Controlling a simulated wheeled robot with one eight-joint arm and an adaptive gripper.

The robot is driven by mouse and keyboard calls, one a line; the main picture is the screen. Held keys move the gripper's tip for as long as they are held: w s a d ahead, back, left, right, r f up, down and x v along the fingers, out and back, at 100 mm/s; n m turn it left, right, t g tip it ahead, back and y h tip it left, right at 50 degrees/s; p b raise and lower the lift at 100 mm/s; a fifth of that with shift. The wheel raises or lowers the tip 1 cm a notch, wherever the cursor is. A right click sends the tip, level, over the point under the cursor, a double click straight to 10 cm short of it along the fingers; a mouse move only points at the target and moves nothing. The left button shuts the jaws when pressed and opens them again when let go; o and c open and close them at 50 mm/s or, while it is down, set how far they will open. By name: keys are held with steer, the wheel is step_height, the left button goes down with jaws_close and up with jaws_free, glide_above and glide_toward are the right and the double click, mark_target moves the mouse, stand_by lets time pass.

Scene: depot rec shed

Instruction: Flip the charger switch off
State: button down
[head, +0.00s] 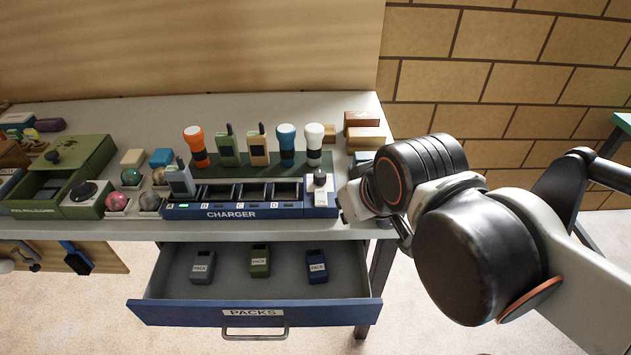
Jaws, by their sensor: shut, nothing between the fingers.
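The blue charger (232,213) sits at the front edge of the bench, with slots lettered A to D. A grey-green radio (181,180) stands in slot A, and a green light shows beneath it. The other slots look empty. My gripper (346,208) is shut and empty just right of the switch plate, partly hidden by my wrist. I cannot tell whether it touches the plate.
An open drawer (160,307) labelled PACKS holds three packs below the bench. Flashlights and radios stand on a green rack (256,171) behind the charger. Trays with balls (117,202) and a green box (90,155) lie left. Small boxes (365,137) sit behind my gripper.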

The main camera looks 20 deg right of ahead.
steer(key=w+r+n+g+p, duration=0.2)
steer(key=w+r+n+p, duration=0.4)
steer(key=n+g+p, duration=0.3)
steer(key=n+p, duration=0.5)
glide_above(316, 193)
steer(key=s+a, duration=0.1)
steer(key=s, duration=0.2)
steer(key=shift+w+h, duration=0.2)
steer(key=shift+h, duration=0.1)
steer(key=f+b, duration=0.1)
steer(key=f, duration=0.3)
steer(key=w+f+b, duration=0.1)
steer(key=f+b, duration=0.1)
steer(key=f, duration=0.3)
steer(key=w+f+b, duration=0.1)
steer(key=f+b, duration=0.1)
steer(key=f, duration=0.2)
steer(key=shift+w+d+f, duration=0.1)
steer(key=shift+d+f, duration=0.25)
steer(key=shift+d, duration=0.05)
